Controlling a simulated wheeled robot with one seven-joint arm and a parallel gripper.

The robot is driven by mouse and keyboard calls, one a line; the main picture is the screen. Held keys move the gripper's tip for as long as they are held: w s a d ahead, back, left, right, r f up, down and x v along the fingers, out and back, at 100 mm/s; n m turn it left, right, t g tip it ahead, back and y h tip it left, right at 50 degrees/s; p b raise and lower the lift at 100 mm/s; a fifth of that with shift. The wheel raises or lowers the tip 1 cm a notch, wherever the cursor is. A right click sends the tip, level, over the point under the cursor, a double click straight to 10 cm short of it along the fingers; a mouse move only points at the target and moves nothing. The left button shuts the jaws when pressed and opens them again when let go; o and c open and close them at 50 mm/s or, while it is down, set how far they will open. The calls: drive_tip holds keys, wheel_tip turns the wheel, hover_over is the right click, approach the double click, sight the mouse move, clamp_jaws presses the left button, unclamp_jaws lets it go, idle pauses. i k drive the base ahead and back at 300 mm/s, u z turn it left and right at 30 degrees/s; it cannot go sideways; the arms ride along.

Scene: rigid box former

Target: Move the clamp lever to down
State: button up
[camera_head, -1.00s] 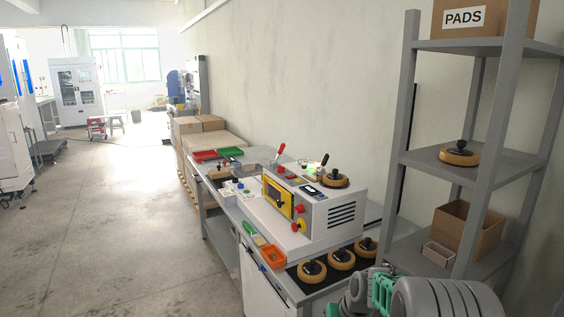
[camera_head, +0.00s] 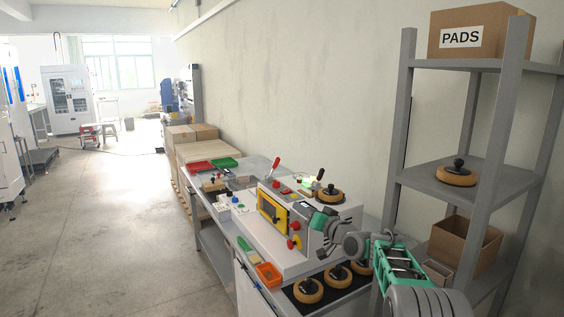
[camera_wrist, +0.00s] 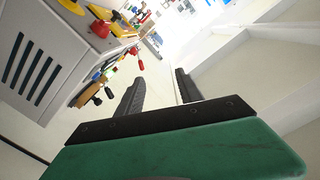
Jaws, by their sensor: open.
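The box former (camera_head: 290,262) is a white machine on the bench with a yellow-framed window on its front. A red-handled lever (camera_head: 273,167) stands up, slightly tilted, at its back left; it may be the clamp lever, but I cannot tell for certain. A smaller dark lever (camera_head: 320,174) stands near the top back edge. My gripper (camera_wrist: 160,78) is open and empty in the wrist view, with the machine's vented side (camera_wrist: 45,60) to its left. In the head view my gripper (camera_head: 325,219) is in front of the machine's right end, hiding part of it.
A wooden ring with a black knob (camera_head: 330,194) sits on the machine's top right. Several similar rings (camera_head: 308,290) lie on a dark mat at the near bench end, beside an orange bin (camera_head: 268,274). A grey shelf (camera_head: 408,120) stands close on the right.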

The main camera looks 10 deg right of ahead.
sight(277, 160)
drive_tip(key=u, duration=0.05)
drive_tip(key=i, duration=1.4)
